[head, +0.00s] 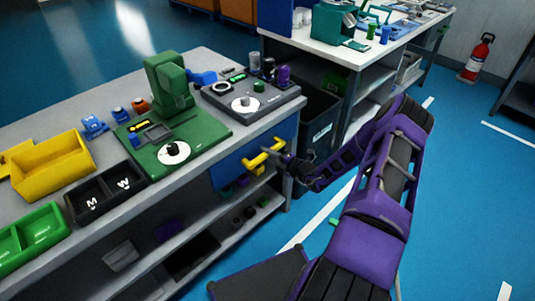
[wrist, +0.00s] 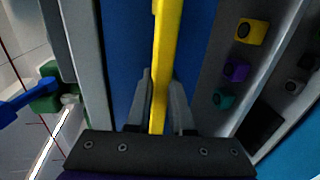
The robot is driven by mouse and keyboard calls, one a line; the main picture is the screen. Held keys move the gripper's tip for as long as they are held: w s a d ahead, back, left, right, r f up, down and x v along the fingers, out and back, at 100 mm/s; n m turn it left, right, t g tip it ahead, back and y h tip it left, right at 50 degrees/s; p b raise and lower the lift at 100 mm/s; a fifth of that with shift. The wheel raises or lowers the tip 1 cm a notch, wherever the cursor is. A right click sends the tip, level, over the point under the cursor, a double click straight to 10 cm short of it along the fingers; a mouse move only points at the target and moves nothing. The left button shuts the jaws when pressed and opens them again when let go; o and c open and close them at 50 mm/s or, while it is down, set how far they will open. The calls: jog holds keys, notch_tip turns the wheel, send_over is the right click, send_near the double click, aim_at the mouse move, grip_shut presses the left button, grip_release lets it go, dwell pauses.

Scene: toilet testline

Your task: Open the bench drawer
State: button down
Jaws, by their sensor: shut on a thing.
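The bench drawer (head: 228,166) has a blue front under the right end of the grey bench top, and its front looks closed in the head view. Its yellow bar handle (head: 264,157) sticks out from the front. My gripper (head: 284,158) is at the right end of the handle. In the wrist view the yellow handle (wrist: 160,75) runs between the two fingers of my gripper (wrist: 160,105), which are shut on it. The blue drawer front (wrist: 125,55) lies behind the handle.
The bench top (head: 225,145) carries a green press (head: 170,85), a grey device (head: 250,95), a yellow bin (head: 52,165) and black bins (head: 105,190). A lower shelf (head: 215,240) holds small parts. A dark bin (head: 318,120) stands beside the bench. Blue floor (head: 460,200) is open at right.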

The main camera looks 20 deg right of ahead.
jog(key=shift+s+d, duration=0.1)
jog(key=shift+s, duration=0.05)
dwell(0.3)
jog(key=f+p+v, duration=0.1)
jog(key=f+v, duration=0.2)
jog(key=v, duration=1)
jog(key=s+f+p+v, duration=0.1)
jog(key=f+v, duration=0.1)
jog(key=v, duration=1.2)
jog(key=shift+s+d+f+p, duration=0.2)
jog(key=shift+s+f+p, duration=0.15)
jog(key=shift+s, duration=0.05)
jog(key=c, duration=0.8)
grip_release()
jog(key=v, duration=1.7)
jog(key=shift+s, duration=0.25)
